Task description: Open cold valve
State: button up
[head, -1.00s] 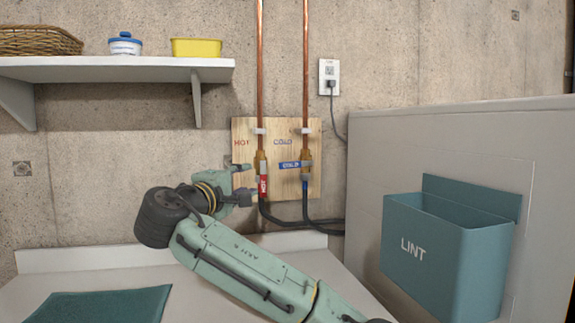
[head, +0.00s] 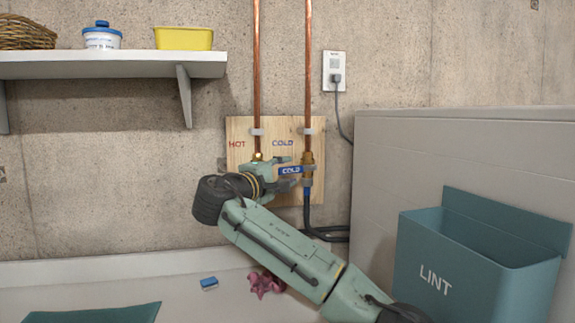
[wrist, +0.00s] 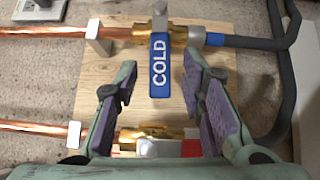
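The cold valve (head: 308,168) is a brass fitting on the right copper pipe, on a wooden board (head: 237,188). Its blue handle marked COLD (head: 290,170) lies level, crosswise to the upright pipe. In the wrist view the blue handle (wrist: 159,75) lies between my two fingers, with gaps on both sides. My gripper (wrist: 158,72) is open; in the head view my gripper (head: 288,172) reaches in from the left, one finger above the handle and one below. The hot valve (wrist: 150,140) sits below the handle in the wrist view, partly hidden by my gripper.
A teal LINT bin (head: 432,282) is on the grey panel (head: 400,140) at right. A shelf (head: 110,66) with a yellow tub (head: 184,38) hangs upper left. A small blue block (head: 209,283) and a pink item (head: 265,284) lie on the white counter (head: 180,268).

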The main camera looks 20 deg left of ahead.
jog(key=shift+x, duration=1.05)
grip_shut()
